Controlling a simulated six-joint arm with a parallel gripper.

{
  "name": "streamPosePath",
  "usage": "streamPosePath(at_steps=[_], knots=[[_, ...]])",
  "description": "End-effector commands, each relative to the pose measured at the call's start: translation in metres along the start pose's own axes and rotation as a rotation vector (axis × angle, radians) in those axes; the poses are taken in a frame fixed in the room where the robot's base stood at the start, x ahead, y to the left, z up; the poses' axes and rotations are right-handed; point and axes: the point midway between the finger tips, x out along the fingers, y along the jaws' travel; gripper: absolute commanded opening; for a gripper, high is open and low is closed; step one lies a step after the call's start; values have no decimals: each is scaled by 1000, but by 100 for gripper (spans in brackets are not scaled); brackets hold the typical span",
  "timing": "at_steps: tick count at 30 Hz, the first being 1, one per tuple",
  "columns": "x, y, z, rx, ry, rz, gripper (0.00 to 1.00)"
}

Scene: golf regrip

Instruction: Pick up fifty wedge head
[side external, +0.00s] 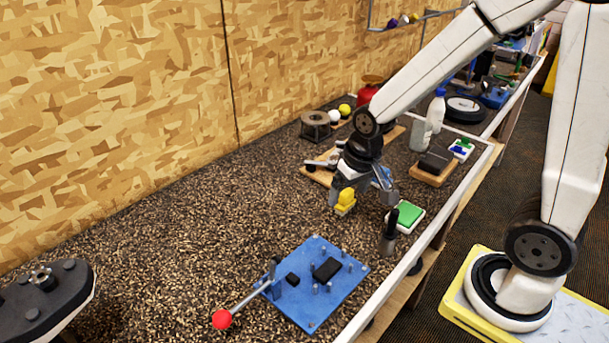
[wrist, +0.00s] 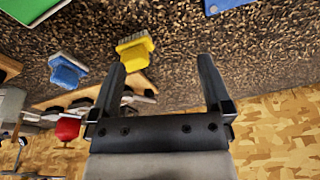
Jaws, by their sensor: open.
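Small metallic club heads lie on a wooden board (side external: 318,174), partly hidden behind my gripper in the side view. One grey head (side external: 322,163) shows at the board's left. In the wrist view, club heads (wrist: 82,103) lie along the board beyond the left finger. I cannot tell which is the fifty wedge head. My gripper (side external: 362,194) is open and points down above the bench, near a yellow brush (side external: 345,202). In the wrist view, the space between its fingertips (wrist: 162,64) is empty.
A blue plate fixture (side external: 318,308) with a red-knobbed lever (side external: 222,319) stands in front. A blue brush (wrist: 68,72) shows in the wrist view. The bench's left is largely clear.

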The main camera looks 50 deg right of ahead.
Motion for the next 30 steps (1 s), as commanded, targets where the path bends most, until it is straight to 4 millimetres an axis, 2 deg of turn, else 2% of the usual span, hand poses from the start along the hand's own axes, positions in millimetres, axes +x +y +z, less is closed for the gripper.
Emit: streamPosePath(at_steps=[1, 6, 18, 24, 30], knots=[[1, 4, -14, 67, -8, 5, 100], [2, 17, -57, 315, -40, 27, 100], [6, 67, -146, 906, -103, 96, 100], [9, 95, -177, 1161, -124, 133, 100], [10, 110, -190, 1296, -134, 155, 100]])
